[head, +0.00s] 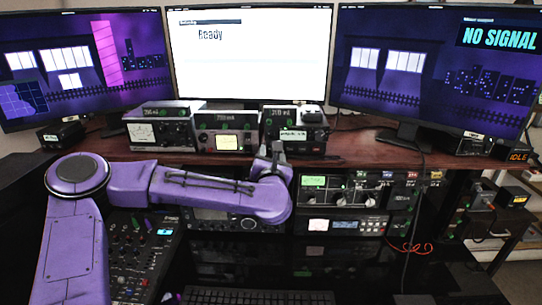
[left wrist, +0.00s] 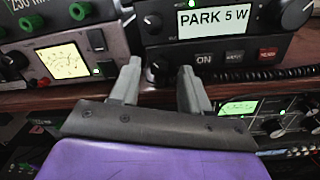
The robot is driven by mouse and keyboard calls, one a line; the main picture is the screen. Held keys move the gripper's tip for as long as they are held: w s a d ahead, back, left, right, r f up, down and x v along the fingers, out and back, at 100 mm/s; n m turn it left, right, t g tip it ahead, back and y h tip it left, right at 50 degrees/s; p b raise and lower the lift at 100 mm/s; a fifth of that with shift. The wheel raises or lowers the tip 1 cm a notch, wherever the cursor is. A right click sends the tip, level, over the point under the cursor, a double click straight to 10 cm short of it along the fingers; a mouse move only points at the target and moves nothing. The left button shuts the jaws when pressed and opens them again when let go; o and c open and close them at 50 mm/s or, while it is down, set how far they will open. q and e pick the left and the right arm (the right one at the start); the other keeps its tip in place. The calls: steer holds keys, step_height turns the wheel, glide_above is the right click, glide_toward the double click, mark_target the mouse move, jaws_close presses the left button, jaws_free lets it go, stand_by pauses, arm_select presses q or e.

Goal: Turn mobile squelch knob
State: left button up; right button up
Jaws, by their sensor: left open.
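The black radio (head: 293,135) with the "PARK 5 W" display stands on the wooden shelf, rightmost of three units. In the left wrist view the same radio (left wrist: 237,55) shows buttons, one reading "ON", and small dark knobs at its left side. A lower dark knob (left wrist: 157,72) appears between my fingers in that view. I cannot read which knob is the squelch. My left gripper (head: 277,150) is in front of this radio; its two grey fingers (left wrist: 160,88) are apart, with nothing held. Contact with the radio cannot be told. My right gripper is not in view.
A middle unit with a lit meter (head: 228,142) stands close to the left. Below the shelf edge are a rack with a green display (head: 314,182) and knobs, and a mixer (head: 135,245). Red cable (head: 410,247) loops at the right. Monitors stand behind (head: 250,50).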

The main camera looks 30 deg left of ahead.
arm_select(q)
steer(key=b+v, duration=0.3)
steer(key=v, duration=0.7)
